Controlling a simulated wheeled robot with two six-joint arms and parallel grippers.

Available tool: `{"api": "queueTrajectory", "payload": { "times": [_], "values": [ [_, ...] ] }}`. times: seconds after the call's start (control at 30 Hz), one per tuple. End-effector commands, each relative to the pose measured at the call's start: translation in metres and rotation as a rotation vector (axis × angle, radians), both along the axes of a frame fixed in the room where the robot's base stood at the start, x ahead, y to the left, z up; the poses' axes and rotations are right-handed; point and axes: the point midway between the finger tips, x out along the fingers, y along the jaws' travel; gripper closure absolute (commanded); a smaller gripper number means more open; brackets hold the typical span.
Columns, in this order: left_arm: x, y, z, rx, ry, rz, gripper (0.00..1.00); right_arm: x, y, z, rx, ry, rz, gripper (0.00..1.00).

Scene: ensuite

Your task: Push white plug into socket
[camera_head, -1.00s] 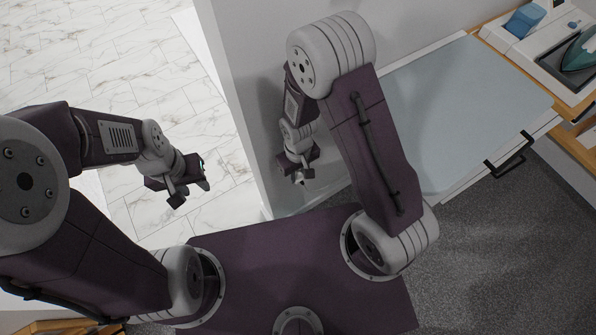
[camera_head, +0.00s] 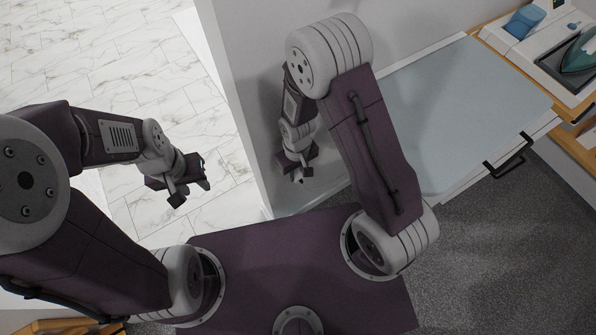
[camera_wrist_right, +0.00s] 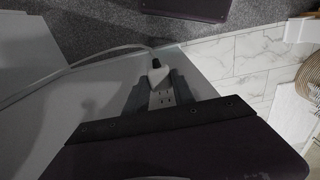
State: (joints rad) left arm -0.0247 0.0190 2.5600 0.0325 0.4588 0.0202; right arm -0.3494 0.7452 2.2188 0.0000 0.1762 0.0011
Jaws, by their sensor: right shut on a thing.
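The white plug (camera_wrist_right: 157,75) shows in the right wrist view, with a dark end and a pale cord (camera_wrist_right: 100,61) curving away to the left. My right gripper (camera_wrist_right: 158,83) is shut on the plug, one grey finger on each side. I cannot tell whether the prongs touch the socket. In the head view my right gripper (camera_head: 299,174) is close to the grey wall and hides most of the plug. My left gripper (camera_head: 190,190) is open and empty over the marble floor.
The wall (camera_head: 250,100) stands between my two grippers. The marble floor (camera_head: 90,50) at left is clear.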

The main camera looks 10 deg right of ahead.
Motion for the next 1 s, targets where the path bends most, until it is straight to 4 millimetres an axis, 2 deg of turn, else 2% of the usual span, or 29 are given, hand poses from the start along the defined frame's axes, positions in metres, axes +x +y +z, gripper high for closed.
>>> {"api": "queueTrajectory", "payload": {
  "times": [0.63,0.67,0.7,0.73,1.0],
  "values": [
    [0.0,0.0,0.004,0.0,0.0,0.0,0.64,0.016,0.006,0.0,0.001,-0.002,0.0,1.0],
    [0.0,0.0,0.004,0.0,0.0,0.0,0.64,0.016,0.006,0.0,0.001,-0.003,0.0,0.62],
    [0.0,0.0,0.004,0.0,0.0,0.0,0.64,0.016,0.006,0.0,0.001,-0.004,0.0,0.5],
    [0.0,0.0,0.004,0.0,0.0,0.0,0.64,0.017,0.006,0.0,0.001,-0.004,0.0,0.44],
    [0.0,0.0,0.004,0.0,0.0,0.0,0.64,0.018,0.007,0.001,0.003,-0.009,0.0,0.44]
  ]
}}
